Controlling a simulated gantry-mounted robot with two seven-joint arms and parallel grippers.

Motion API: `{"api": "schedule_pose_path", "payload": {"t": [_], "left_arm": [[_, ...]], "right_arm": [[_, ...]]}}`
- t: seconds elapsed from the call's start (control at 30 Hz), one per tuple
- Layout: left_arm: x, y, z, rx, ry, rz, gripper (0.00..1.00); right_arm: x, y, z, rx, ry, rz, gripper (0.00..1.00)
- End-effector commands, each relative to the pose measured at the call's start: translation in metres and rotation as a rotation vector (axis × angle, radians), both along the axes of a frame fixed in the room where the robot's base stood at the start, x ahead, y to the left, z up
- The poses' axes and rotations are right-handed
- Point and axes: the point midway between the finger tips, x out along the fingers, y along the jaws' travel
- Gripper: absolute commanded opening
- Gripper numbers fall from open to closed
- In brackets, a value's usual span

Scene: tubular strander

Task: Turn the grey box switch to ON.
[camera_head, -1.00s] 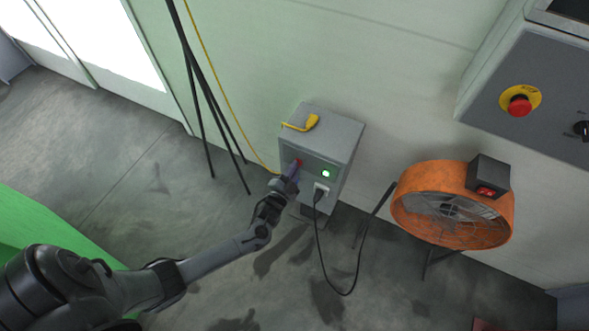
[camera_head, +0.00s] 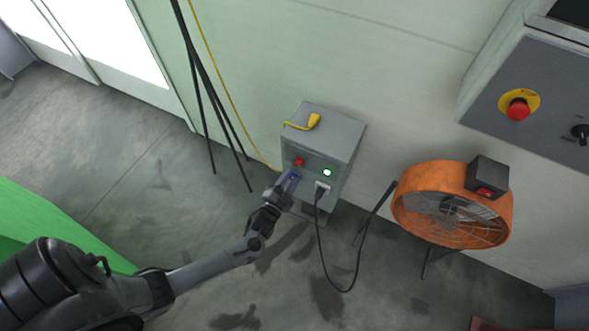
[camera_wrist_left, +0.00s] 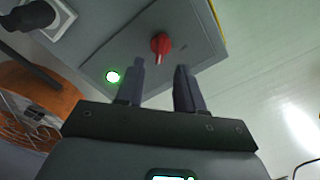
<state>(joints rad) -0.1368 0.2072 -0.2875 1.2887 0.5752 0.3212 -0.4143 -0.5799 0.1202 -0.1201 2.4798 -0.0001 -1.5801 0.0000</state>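The grey box (camera_head: 337,134) stands by the wall in the head view. Its front carries a red switch (camera_head: 299,161), a lit green lamp (camera_head: 327,172) and a socket with a plug in it. My left gripper (camera_head: 291,180) is just below and in front of the switch. In the left wrist view the red switch (camera_wrist_left: 160,47) lies beyond the fingertips, and the green lamp (camera_wrist_left: 112,76) glows to its left. The left gripper (camera_wrist_left: 160,68) has its fingers apart with nothing between them. The switch labels are too small to read. My right gripper is not in view.
An orange fan (camera_head: 450,205) stands right of the box, with a black cable (camera_head: 323,255) hanging between them. A yellow plug (camera_head: 314,121) lies on the box. A grey panel with a red emergency button (camera_head: 518,109) is at upper right. Black tripod legs stand left of the box.

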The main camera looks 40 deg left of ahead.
Motion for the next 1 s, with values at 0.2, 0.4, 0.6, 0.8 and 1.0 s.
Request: {"api": "schedule_pose_path", "payload": {"t": [0.2,0.4,0.6,0.8,1.0], "left_arm": [[-0.035,-0.008,0.001,0.0,0.001,0.0,0.37],[-0.051,-0.012,0.001,0.0,0.0,0.0,0.37],[-0.055,-0.013,0.0,0.0,-0.001,0.001,0.37],[-0.055,-0.013,0.0,0.0,-0.001,0.001,0.37],[-0.059,-0.013,-0.002,0.0,0.007,0.0,0.37]], "right_arm": [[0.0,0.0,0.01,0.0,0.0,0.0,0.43],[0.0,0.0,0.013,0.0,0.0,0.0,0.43],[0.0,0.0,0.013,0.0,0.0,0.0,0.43],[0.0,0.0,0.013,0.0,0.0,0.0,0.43],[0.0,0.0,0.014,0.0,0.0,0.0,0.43]]}}
